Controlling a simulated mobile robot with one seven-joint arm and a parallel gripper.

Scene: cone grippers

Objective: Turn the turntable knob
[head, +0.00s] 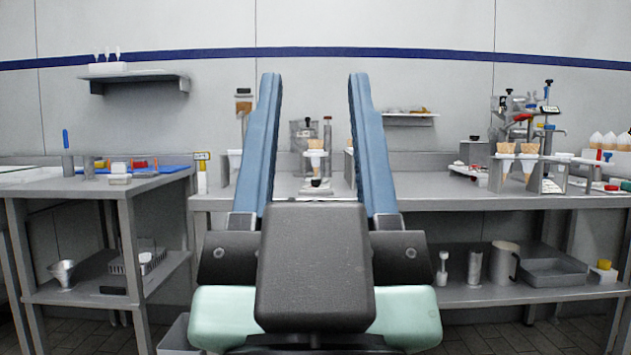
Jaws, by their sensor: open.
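My gripper (313,85) fills the middle of the head view, its two blue fingers wide apart with nothing between them. Between the fingers, farther off on the back bench, stands a small device with a cone (316,160) in a white holder. Below the cone sits a small black knob-like part (316,182) on a pale base (327,189). It may be the turntable knob, but it is too small to be sure. My gripper is well in front of it and touches nothing. My gripper's dark body hides the bench front below.
The steel bench (450,188) runs across the back, with a cone stand (553,180) and dispensers at right. A left table (60,186) holds a blue tray (170,170). A lower shelf bears a pitcher (505,262). A wall shelf (135,77) hangs upper left.

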